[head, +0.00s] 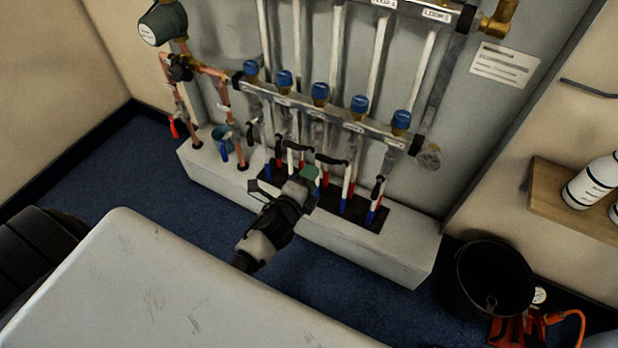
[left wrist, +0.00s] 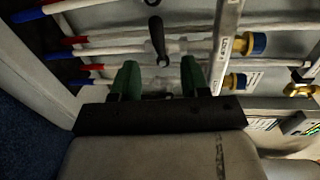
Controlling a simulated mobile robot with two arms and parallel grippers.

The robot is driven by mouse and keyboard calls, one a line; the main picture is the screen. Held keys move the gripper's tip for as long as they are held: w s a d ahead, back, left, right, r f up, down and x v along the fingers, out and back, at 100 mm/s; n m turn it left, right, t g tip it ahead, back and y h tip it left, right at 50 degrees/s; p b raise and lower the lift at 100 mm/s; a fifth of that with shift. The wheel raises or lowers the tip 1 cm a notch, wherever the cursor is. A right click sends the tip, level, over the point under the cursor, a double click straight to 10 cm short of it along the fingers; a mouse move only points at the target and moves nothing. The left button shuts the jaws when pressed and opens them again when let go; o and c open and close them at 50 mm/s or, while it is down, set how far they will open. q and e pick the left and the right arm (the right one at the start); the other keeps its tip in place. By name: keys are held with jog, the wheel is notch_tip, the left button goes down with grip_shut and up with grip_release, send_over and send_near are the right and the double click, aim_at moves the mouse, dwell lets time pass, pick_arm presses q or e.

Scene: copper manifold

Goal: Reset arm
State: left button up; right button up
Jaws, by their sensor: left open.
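My left gripper (head: 308,176) is in front of the manifold's lower pipes in the head view, with a green fingertip showing. In the left wrist view its two green fingers (left wrist: 160,78) are spread apart, with nothing seen held between them. The manifold's lower bar (head: 318,110) carries several blue caps. White pipes with red and blue ends run down below it, some with black lever handles (head: 378,188). One black lever (left wrist: 157,38) shows just beyond the fingers in the left wrist view. I cannot tell whether the gripper touches anything. My right gripper is not seen.
A pale plinth (head: 398,262) runs under the manifold. Copper pipes (head: 178,100) stand at its left. A black bucket (head: 484,283) and an orange-red tool (head: 520,328) are on the blue floor at the right. A wooden shelf (head: 545,190) holds white bottles (head: 592,182).

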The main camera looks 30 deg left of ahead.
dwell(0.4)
